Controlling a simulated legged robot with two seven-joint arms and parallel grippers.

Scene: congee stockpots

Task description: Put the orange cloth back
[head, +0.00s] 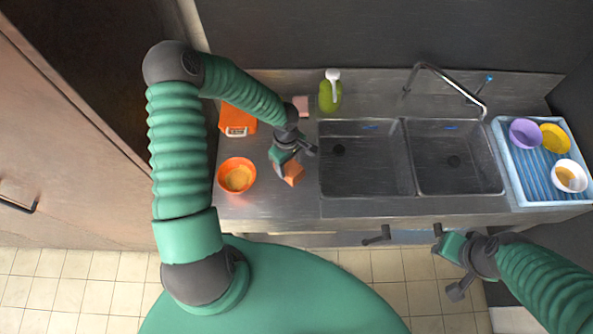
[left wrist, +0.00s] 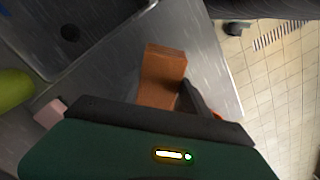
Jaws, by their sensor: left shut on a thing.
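The orange cloth (head: 293,173) looks like a small folded block. My left gripper (head: 296,162) is shut on it over the steel counter, left of the left sink basin. In the left wrist view, the cloth (left wrist: 162,75) sticks out past a dark finger, with the counter behind it. I cannot tell whether the cloth touches the counter. An orange container (head: 238,120) with a pale label stands at the back left, partly hidden by my left arm. My right gripper (head: 446,261) is open and empty in front of the counter.
An orange bowl (head: 237,176) with yellowish contents is left of the cloth. A pink sponge (head: 301,105) and green soap bottle (head: 329,96) stand behind. The sink basins (head: 365,160) are empty. A blue rack (head: 515,170) at right holds bowls.

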